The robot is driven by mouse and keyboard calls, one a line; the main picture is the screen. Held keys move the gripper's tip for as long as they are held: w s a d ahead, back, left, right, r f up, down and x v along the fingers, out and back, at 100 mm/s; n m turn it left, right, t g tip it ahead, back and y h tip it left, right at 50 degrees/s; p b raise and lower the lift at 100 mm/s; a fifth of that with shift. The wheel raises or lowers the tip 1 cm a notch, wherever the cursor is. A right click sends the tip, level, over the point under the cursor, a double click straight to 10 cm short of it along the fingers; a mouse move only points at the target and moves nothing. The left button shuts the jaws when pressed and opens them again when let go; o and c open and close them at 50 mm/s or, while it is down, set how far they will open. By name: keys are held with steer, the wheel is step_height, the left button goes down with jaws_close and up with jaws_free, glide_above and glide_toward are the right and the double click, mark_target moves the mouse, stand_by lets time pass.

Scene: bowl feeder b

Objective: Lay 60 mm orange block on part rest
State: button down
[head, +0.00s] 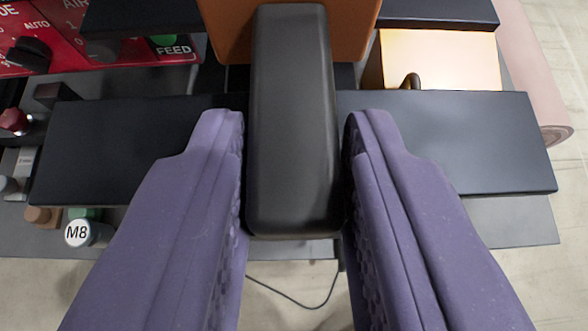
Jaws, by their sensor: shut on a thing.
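My gripper (296,125) has two purple ribbed fingers, one on each side of a dark grey rounded bar, and is shut on it. The bar runs up the picture to an orange-brown block (228,30) at the top edge, and seems to be its handle. Only the lower part of this block is in view. A wide black slab (440,145) lies behind the bar and fingertips, reaching out to both sides. I cannot tell which surface is the part rest, or whether the block touches anything.
A pale orange box-like thing (445,62) is at the upper right, with a small dark hook before it. A red control panel (95,35) with knobs and a green FEED button is at the upper left. A cylinder marked M8 (88,233) is at the lower left. A pinkish roll (540,75) is at the right.

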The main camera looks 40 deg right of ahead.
steer(key=shift+f+b, duration=0.5)
steer(key=shift+f, duration=0.15)
steer(key=c, duration=0.8)
jaws_free()
steer(key=shift+o, duration=0.2)
steer(key=shift+s+a, duration=0.1)
